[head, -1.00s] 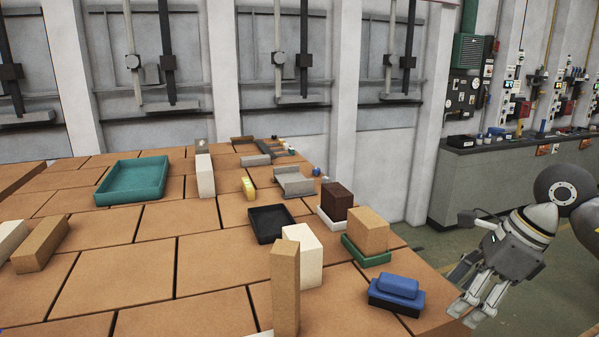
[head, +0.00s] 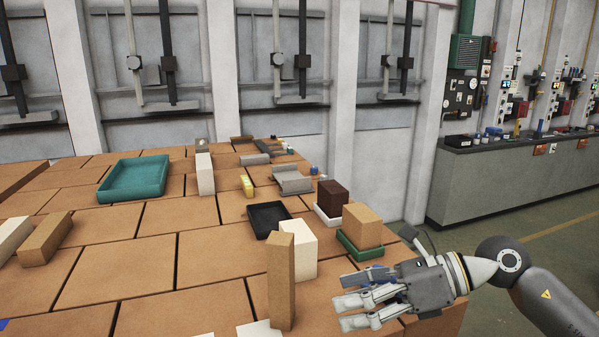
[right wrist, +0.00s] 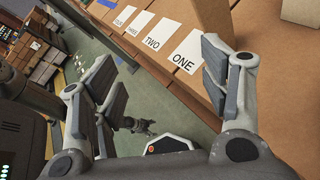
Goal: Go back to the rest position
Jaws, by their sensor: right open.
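My right gripper (head: 345,300) is open and empty over the right front edge of the brick-patterned table (head: 210,290). Its fingers point left in the head view, just right of the upright tan block (head: 282,285). The left gripper does not show in the head view.
A cream block (head: 302,250), a tan block (head: 362,225) in a green tray and a dark brown block (head: 332,197) stand near my right gripper. White number cards (right wrist: 184,61) lie along the table edge.

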